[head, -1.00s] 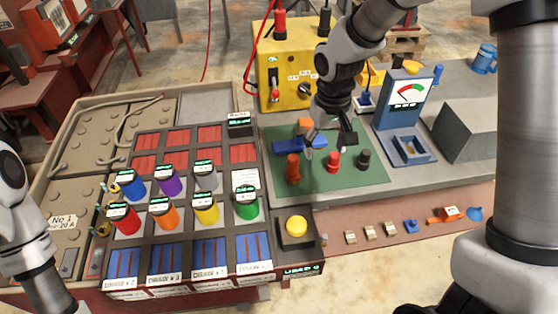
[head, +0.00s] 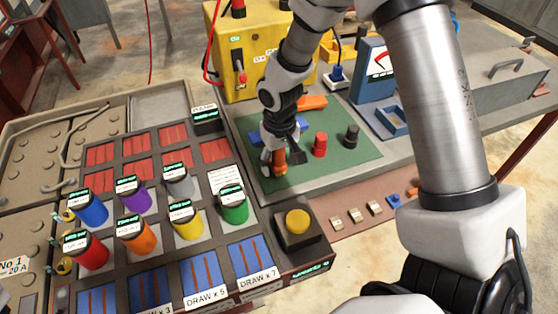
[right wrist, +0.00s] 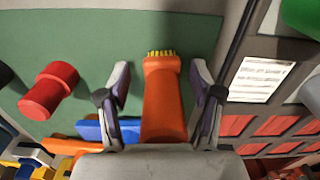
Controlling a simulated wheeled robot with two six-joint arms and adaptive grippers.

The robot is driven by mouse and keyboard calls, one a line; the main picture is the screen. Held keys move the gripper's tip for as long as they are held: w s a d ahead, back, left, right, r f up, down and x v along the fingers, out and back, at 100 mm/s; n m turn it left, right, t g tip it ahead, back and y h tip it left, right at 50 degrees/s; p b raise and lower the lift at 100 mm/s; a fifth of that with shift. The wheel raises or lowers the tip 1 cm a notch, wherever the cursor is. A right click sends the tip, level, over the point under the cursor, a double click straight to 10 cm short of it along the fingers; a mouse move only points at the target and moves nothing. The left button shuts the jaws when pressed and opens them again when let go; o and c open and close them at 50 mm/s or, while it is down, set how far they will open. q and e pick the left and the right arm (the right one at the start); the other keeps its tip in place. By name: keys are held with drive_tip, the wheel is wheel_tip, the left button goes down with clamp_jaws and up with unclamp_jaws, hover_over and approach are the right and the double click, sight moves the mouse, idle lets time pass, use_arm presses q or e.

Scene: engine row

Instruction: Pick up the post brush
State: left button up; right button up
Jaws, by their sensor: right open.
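The post brush (head: 280,168) has an orange body and stands on the green mat (head: 345,158). In the right wrist view, the brush (right wrist: 162,105) shows yellow bristles at its far end. My right gripper (head: 283,158) is open around the brush, and the brush partly hides behind it in the head view. In the right wrist view, the fingers of my right gripper (right wrist: 160,72) are on either side of the brush, with a gap on both sides. My left gripper is out of view.
A red post (head: 320,145) and a black post (head: 351,137) stand right of the brush. A blue piece (right wrist: 92,130) lies close by the gripper. The rack with coloured cylinders (head: 233,207) is at the left, and a yellow box (head: 228,70) stands behind.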

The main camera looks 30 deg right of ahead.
drive_tip(key=shift+w+a+f, duration=0.15)
drive_tip(key=shift+w+f, duration=0.05)
drive_tip(key=shift+s, duration=0.1)
clamp_jaws()
